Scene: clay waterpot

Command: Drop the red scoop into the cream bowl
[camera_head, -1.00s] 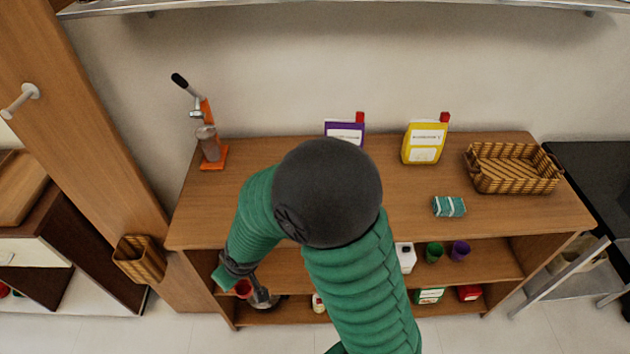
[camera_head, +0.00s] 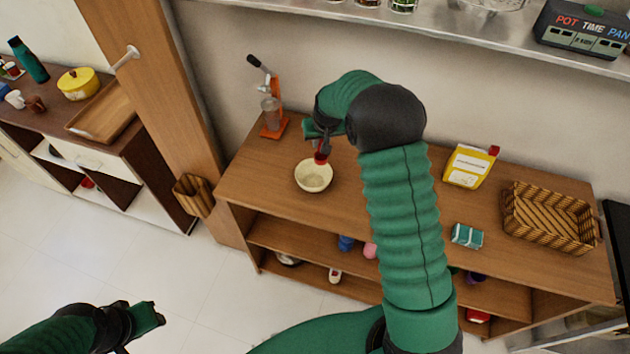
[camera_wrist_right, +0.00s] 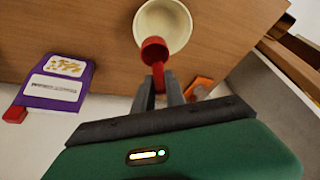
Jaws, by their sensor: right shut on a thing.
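The cream bowl (camera_head: 314,176) stands on the wooden shelf top, left of my right arm in the head view. It also shows at the top of the right wrist view (camera_wrist_right: 178,14). My right gripper (camera_head: 321,147) is shut on the red scoop (camera_wrist_right: 154,52) and holds it by its handle. In the wrist view the scoop's cup overlaps the bowl's near rim; its height above the bowl is hard to tell. My left gripper (camera_head: 155,314) is low at the left over the floor, and its jaws are too unclear to judge.
An orange juicer (camera_head: 272,118) stands behind and left of the bowl. A purple container (camera_wrist_right: 57,82) lies left in the wrist view. A yellow container (camera_head: 468,166), a teal-and-white packet (camera_head: 467,236) and a wicker basket (camera_head: 548,218) are to the right. A metal shelf (camera_head: 440,30) hangs above.

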